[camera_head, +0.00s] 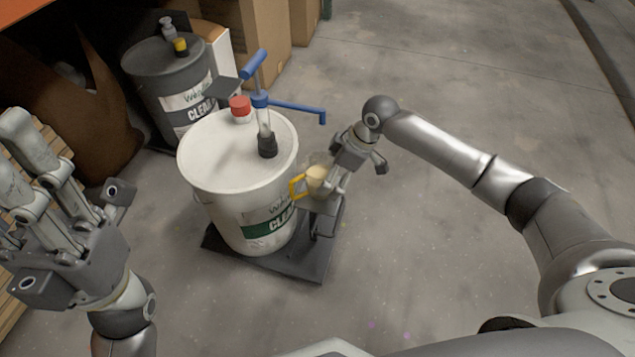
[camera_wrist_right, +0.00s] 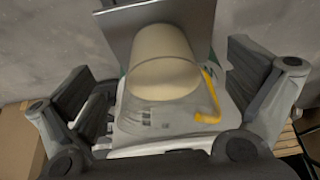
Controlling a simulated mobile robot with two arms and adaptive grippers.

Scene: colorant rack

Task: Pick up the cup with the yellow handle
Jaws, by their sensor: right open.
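The cup (camera_head: 317,176) is clear with a yellow handle (camera_head: 296,186) on its left side and cream-coloured contents. It is beside the white bucket's right side, above a dark stand. My right gripper (camera_head: 350,165) is at the cup, partly covering it. In the right wrist view the cup (camera_wrist_right: 163,75) lies between the two spread fingers of my right gripper (camera_wrist_right: 165,88), with a gap on each side. The yellow handle (camera_wrist_right: 211,98) points to the right finger there. My left gripper (camera_head: 20,165) is raised at the left, away from the cup; its finger gap is unclear.
The white bucket (camera_head: 225,165) carries a red-capped bottle (camera_head: 240,108) and a blue-handled tool (camera_head: 262,100) on its lid. It stands on a dark base (camera_head: 300,262). A grey drum (camera_head: 165,75) and cardboard boxes (camera_head: 260,35) are behind. The floor at right is clear.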

